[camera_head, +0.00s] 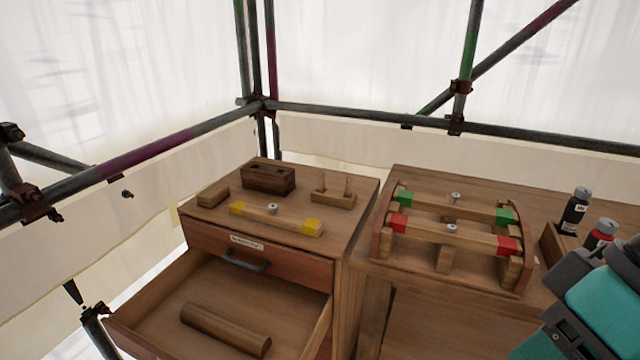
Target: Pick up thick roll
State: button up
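A thick wooden roll (225,330) lies on its side in the open lower drawer (152,308) of the wooden cabinet at the lower left. It runs slantwise from upper left to lower right, with bare drawer floor around it. Nothing is touching it from above. Part of my arm, teal and dark grey, shows at the lower right edge, well away from the roll. My gripper cannot be seen.
The upper drawer (262,256) with a dark handle is shut. On the cabinet top stand a yellow-ended bar (275,219), a dark holed block (268,179) and a pegged block (333,197). A rack (383,232) with green- and red-ended bars and two bottles (575,210) stand right. Scaffold poles (350,112) run behind.

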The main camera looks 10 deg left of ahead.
aim_at(251, 342)
jog(key=u, duration=1.6)
jog(key=k, duration=1.25)
jog(key=z, duration=0.5)
jog(key=i, duration=0.45)
jog(key=z, duration=0.55)
jog(key=i, duration=1.4)
jog(key=u, duration=0.5)
